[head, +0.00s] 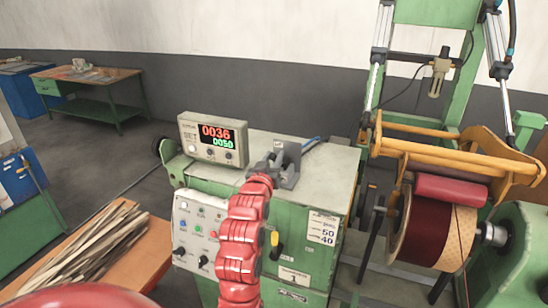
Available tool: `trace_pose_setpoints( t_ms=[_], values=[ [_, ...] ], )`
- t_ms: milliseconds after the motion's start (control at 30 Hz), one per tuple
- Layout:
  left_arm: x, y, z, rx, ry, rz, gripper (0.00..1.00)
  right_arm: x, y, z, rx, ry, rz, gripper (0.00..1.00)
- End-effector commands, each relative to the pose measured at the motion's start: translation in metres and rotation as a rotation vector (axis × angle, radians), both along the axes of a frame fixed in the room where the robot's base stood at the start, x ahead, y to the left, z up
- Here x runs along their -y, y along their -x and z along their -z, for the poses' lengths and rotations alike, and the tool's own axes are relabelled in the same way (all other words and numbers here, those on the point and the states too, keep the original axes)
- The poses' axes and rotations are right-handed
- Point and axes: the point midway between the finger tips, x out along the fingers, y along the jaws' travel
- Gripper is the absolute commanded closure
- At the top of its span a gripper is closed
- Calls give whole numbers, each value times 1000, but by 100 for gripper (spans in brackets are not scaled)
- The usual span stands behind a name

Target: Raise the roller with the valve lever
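The red roller (452,190) sits in the yellow swing frame (430,152) at the right, close against the dark red coil (428,232) below it. A grey valve bracket (290,178) stands on top of the green control cabinet, with a blue hose behind it. My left gripper (270,164), at the end of the red arm, is at the left side of this bracket. The lever is hard to tell apart from the gripper and bracket here. The fingers are small and partly hidden, so I cannot tell whether they are open or hold the lever. My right gripper is out of view.
The green cabinet (335,185) carries a counter box (212,140) reading 0036 over 0050. A button panel (197,232) and a yellow-tipped black handle (275,240) are on its front. Wooden strips (85,245) lie on a table at lower left. A workbench (88,85) stands far back.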

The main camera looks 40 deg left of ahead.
Motion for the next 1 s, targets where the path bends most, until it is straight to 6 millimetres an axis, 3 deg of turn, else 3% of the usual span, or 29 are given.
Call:
trace_pose_setpoints(
  t_ms=[33,167,1000],
  values=[
    [0,0,0,0,0,0,80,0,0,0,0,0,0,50],
    [0,0,0,-1,0,0,100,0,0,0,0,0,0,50],
    [0,0,2,-4,1,1,100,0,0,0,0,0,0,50]
  ],
)
